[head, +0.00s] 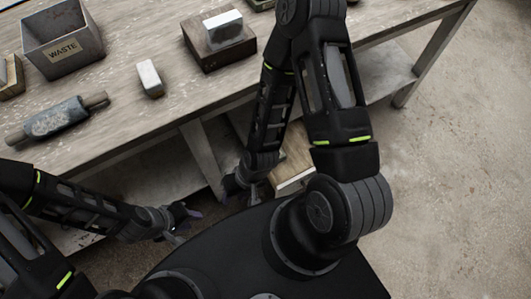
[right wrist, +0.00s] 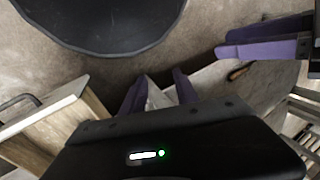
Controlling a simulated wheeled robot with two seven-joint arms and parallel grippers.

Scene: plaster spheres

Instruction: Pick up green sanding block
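No block that is clearly green shows. A dark, slightly greenish object (head: 260,4) is cut off by the top edge of the head view; I cannot tell what it is. A small pale block (head: 150,78) stands on the table (head: 120,130).
A grey WASTE bin (head: 62,45) and a rolling-pin-like tool (head: 55,119) are on the table's left. A grey-white block (head: 223,26) rests on a brown wooden block (head: 218,52). An open wooden drawer (head: 292,168) juts out near my right arm. Floor is clear at right.

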